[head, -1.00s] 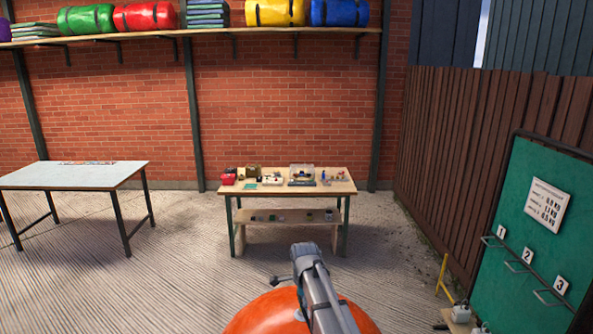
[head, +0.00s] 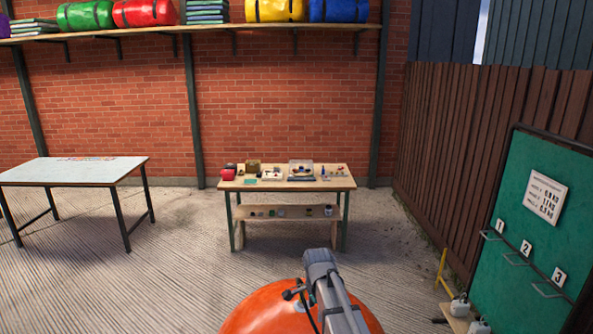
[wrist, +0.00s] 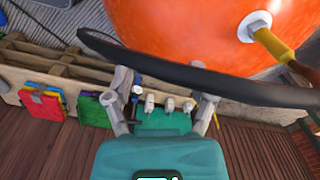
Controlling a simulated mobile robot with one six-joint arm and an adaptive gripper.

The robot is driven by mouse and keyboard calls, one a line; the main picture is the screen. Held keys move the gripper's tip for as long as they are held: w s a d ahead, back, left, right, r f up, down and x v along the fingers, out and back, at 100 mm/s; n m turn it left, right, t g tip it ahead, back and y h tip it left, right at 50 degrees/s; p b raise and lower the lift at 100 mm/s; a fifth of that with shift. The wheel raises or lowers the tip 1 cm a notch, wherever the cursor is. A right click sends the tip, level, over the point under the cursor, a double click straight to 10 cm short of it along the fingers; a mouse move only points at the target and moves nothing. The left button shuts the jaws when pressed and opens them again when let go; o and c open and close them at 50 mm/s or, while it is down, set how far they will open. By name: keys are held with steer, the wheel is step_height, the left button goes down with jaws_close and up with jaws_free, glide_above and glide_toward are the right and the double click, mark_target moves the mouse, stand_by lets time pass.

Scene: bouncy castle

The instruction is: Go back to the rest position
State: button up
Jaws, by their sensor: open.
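My gripper (wrist: 165,118) shows in the wrist view with its two grey fingers spread apart, one on each side. I see nothing held between the fingertips. Its teal housing fills the bottom of that view. In the head view my grey arm rises over my orange body at the bottom centre; the gripper itself cannot be made out there. In the wrist view my orange body and a dark curved band lie above the fingers.
A wooden workbench (head: 240,184) with small items stands ahead, and a pale table (head: 70,174) at left. A green board (head: 525,240) with numbered hooks stands at right by a wooden fence (head: 460,150). A high shelf (head: 210,31) holds rolled bundles. Floor between the tables is clear.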

steer(key=s+d+f+n+b, duration=0.3)
steer(key=s+d+f+n, duration=0.1)
steer(key=s, duration=0.4)
steer(key=s+d+f+n+b, duration=0.4)
steer(key=s+d+n, duration=0.3)
steer(key=s+n, duration=0.1)
steer(key=shift+s+n, duration=0.4)
steer(key=shift+n, duration=0.3)
steer(key=shift+d, duration=0.1)
